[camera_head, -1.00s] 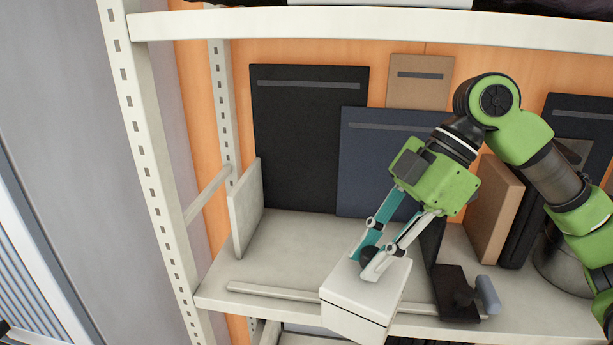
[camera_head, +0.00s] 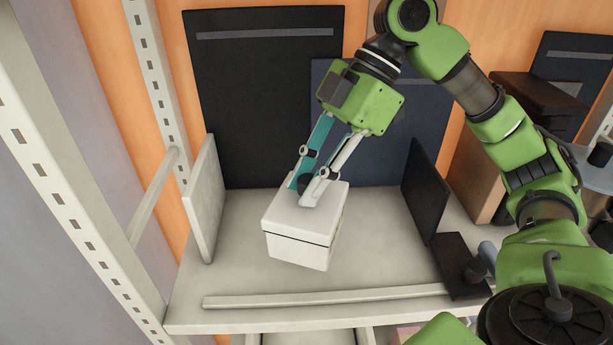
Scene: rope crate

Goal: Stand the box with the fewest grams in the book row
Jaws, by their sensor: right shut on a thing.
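My right gripper (camera_head: 312,188) is shut on the top of a white box (camera_head: 300,232) with a dark line around its side. The box is slightly tilted and appears to hang over the pale shelf board (camera_head: 240,272); whether it touches the board I cannot tell. No gram label is readable on it. Large flat book-like panels stand at the back: a black one (camera_head: 262,110) and a dark blue one (camera_head: 415,120), partly hidden by my right arm. My left gripper is not in view.
A pale upright panel (camera_head: 204,200) stands left of the box. A low rail (camera_head: 325,297) runs along the front edge. A black bookend-like plate (camera_head: 425,190) with a dark base (camera_head: 462,265) stands to the right. A brown box (camera_head: 480,172) is behind my arm.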

